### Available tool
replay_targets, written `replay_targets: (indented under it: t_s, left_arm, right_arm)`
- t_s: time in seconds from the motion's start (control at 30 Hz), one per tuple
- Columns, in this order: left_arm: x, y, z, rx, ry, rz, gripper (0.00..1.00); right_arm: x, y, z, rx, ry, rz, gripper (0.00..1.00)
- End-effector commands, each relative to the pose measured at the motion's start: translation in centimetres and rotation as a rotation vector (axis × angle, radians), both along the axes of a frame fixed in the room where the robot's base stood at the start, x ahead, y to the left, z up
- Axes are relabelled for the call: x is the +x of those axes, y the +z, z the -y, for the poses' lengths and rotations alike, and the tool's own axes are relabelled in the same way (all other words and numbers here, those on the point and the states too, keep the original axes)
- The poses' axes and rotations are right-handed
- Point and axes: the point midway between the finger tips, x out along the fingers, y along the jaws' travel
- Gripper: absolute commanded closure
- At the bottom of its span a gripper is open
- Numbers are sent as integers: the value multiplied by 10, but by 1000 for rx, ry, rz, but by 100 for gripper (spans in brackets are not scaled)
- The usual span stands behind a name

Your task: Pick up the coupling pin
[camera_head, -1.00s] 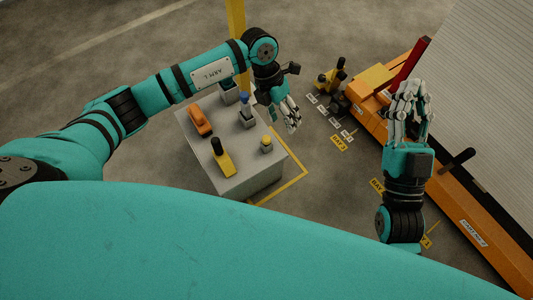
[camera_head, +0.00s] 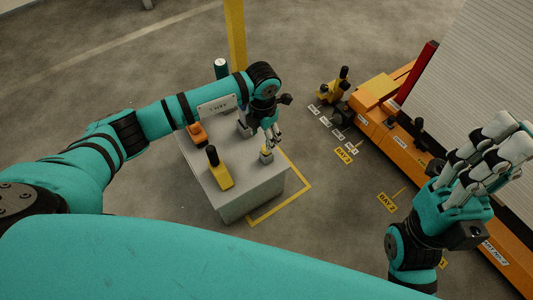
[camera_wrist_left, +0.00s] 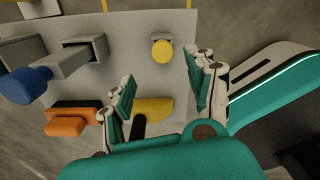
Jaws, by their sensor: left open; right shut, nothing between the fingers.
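A small pin with a round yellow head (camera_wrist_left: 162,50) stands in a grey holder on the grey table (camera_head: 240,197); I take it for the coupling pin. In the head view the holder (camera_head: 266,156) is at the table's right corner, its top partly hidden by my fingers. My left gripper (camera_head: 273,138) is open just above it. In the left wrist view the left gripper's fingers (camera_wrist_left: 162,82) are spread to either side, with the yellow head a little beyond their tips, not gripped. My right gripper (camera_head: 500,150) is shut and empty, far right beside the orange machine.
A yellow tool with a black grip (camera_head: 220,170) and an orange object (camera_head: 197,134) share the tabletop. A blue-topped item (camera_wrist_left: 28,86) is by another grey holder. A yellow post (camera_head: 235,35) rises behind.

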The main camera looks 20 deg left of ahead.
Motion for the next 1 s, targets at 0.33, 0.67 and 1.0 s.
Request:
replay_targets:
  t_s: [0.33,0.67,1.0]
  left_arm:
    - [2,-37,5,-2,0,-1,43]
    - [4,-69,8,-2,1,-1,43]
    - [4,-68,8,-1,0,0,59]
  right_arm:
    - [2,-14,0,-2,-2,20,100]
    - [9,0,-3,-9,-6,88,100]
    - [9,1,-3,-10,-6,87,100]
